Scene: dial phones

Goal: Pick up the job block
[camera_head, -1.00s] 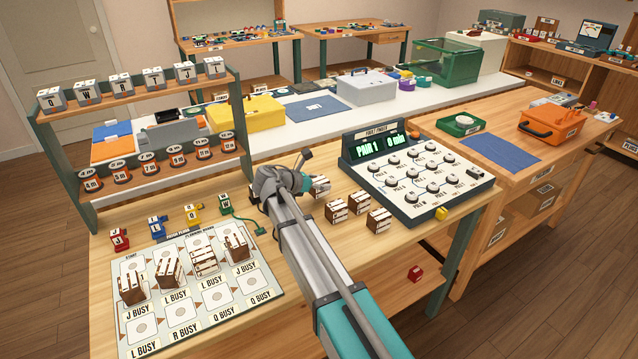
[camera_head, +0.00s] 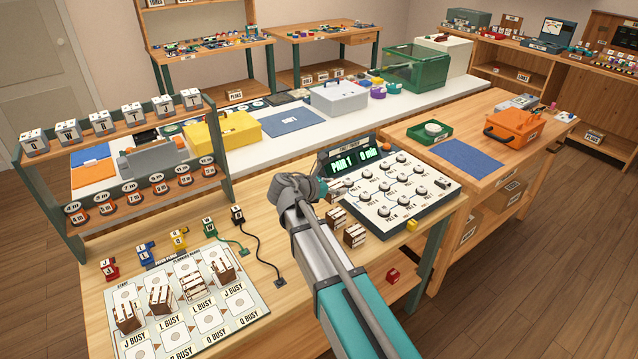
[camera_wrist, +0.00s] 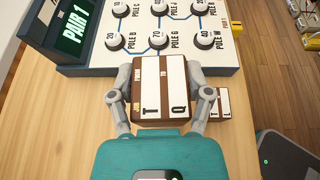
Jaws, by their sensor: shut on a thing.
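My gripper (camera_wrist: 161,92) is shut on a brown-and-white job block (camera_wrist: 148,82) in the wrist view, one finger against each side. The block's white faces carry the letters T and Q. In the head view my gripper (camera_head: 328,189) is mostly hidden by my wrist, in front of the pole panel. A second job block (camera_wrist: 217,103), lettered T and L, lies below and to the right of the held one. In the head view, job blocks (camera_head: 355,235) stand just right of my arm.
The Pair 1 pole panel (camera_head: 385,212) is just beyond the gripper. A planning board (camera_head: 240,322) with several blocks lies at front left. A black plug (camera_head: 237,215) with a cable stands left of my arm. A shelf (camera_head: 140,150) of labelled pieces rises behind.

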